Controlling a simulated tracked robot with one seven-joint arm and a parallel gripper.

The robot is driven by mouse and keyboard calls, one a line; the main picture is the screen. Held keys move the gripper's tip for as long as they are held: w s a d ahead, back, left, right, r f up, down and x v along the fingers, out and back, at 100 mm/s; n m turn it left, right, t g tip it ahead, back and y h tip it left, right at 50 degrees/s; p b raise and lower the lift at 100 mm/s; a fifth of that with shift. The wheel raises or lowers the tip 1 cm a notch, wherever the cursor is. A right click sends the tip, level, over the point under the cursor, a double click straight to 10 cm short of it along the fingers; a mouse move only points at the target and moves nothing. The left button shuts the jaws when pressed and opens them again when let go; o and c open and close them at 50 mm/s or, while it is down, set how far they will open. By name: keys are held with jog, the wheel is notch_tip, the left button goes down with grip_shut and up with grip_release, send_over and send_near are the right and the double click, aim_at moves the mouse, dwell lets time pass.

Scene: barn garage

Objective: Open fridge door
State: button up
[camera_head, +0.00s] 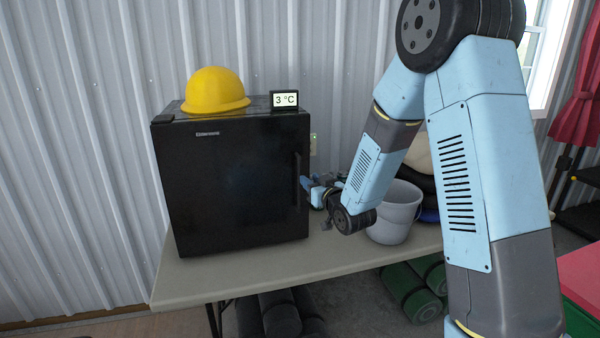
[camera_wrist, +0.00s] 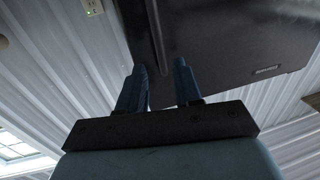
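A small black fridge (camera_head: 231,184) stands on the table with its door shut. Its vertical bar handle (camera_head: 297,178) is at the right edge of the door. My gripper (camera_head: 305,184) is at the handle's right side in the head view, partly hidden by my wrist. In the wrist view my gripper (camera_wrist: 160,80) is open, with two blue fingers apart. The handle also shows there (camera_wrist: 156,35), running down between the fingers, nearer the left one. I cannot tell whether either finger touches it. The fridge front fills the upper right of that view.
A yellow hard hat (camera_head: 215,90) and a 3 °C display (camera_head: 285,99) sit on the fridge. A grey bucket (camera_head: 396,212) stands right of my gripper. The table (camera_head: 270,264) is clear in front of the fridge. Corrugated wall is close behind.

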aim_at(300, 171)
jog(key=x, duration=0.8)
jog(key=shift+w+a, duration=0.1)
jog(key=shift+w, duration=0.05)
grip_shut()
dwell(0.4)
